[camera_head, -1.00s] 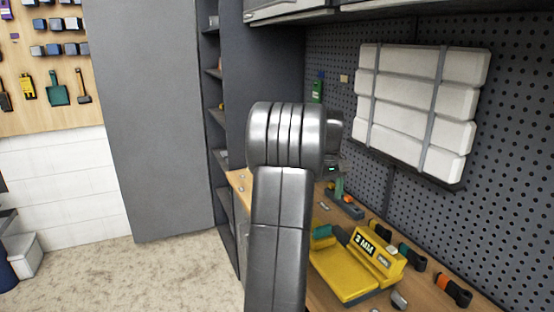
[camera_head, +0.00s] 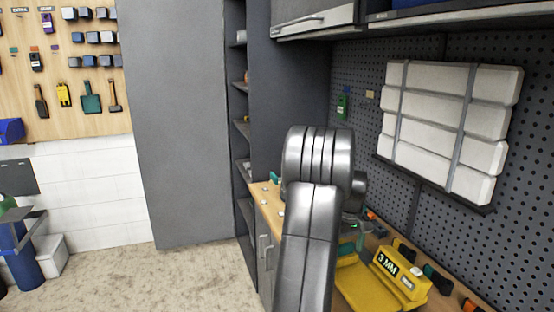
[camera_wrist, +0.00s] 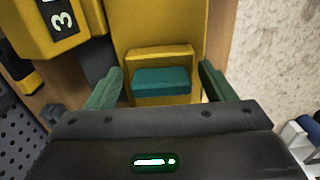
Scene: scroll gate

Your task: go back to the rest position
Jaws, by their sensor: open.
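My gripper (camera_wrist: 160,88) is open in the wrist view, with its two green fingers spread apart. A teal block (camera_wrist: 162,81) shows between the fingers, in a yellow recess of the yellow machine (camera_wrist: 133,22). I cannot tell whether the fingers touch it, but a gap shows on both sides. In the head view the yellow machine (camera_head: 400,276), marked "3 MM", stands on the wooden bench, partly hidden by my grey arm. My gripper is mostly hidden behind the arm there.
The wooden bench (camera_head: 268,205) runs along the dark pegboard wall (camera_head: 440,120). White padded panels (camera_head: 447,125) hang on that wall, under overhead cabinets (camera_head: 312,17). Open shelves (camera_head: 241,128) stand at the bench's far end.

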